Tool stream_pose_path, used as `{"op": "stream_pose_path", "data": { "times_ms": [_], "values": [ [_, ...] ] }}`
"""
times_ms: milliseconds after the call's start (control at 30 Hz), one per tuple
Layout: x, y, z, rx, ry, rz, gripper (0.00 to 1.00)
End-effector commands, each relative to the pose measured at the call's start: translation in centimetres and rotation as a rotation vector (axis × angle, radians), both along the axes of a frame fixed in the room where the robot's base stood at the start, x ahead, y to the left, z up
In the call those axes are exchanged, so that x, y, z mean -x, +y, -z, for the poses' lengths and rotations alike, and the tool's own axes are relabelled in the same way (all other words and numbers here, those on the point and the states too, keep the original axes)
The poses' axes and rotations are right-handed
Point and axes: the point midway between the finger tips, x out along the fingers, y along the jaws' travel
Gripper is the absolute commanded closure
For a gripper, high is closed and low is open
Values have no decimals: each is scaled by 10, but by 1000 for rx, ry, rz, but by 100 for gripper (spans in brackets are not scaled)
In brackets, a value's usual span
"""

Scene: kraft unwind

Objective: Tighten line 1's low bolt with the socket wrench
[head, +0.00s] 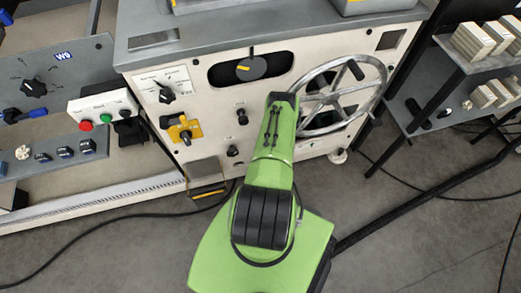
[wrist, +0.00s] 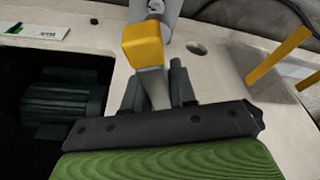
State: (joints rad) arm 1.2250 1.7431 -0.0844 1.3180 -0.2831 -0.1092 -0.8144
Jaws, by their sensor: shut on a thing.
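In the wrist view my gripper (wrist: 156,85) has its dark fingers on either side of a grey bar (wrist: 155,92) and is shut on it. A yellow block (wrist: 143,44) sits on this bar just beyond the fingers. I cannot tell for sure whether this is the socket wrench. A larger grey part (wrist: 168,10) shows behind the block, and I cannot tell whether the two touch. In the head view my green arm reaches to the machine front (head: 215,120) and hides the gripper. I cannot make out line 1's low bolt in either view.
A spoked handwheel (head: 340,95) is right of my arm. Knobs and a yellow plate (head: 185,130) are left of it. In the wrist view a dark opening (wrist: 65,90) with a motor is at left and a yellow bracket (wrist: 278,58) at right. Cables lie on the floor.

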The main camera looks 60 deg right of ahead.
Motion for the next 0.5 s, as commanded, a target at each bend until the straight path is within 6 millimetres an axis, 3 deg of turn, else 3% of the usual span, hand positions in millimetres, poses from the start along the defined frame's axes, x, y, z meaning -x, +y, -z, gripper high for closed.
{"op": "stream_pose_path", "data": {
  "times_ms": [500],
  "values": [
    [3,0,21,1,-1,0,100]
  ]
}}
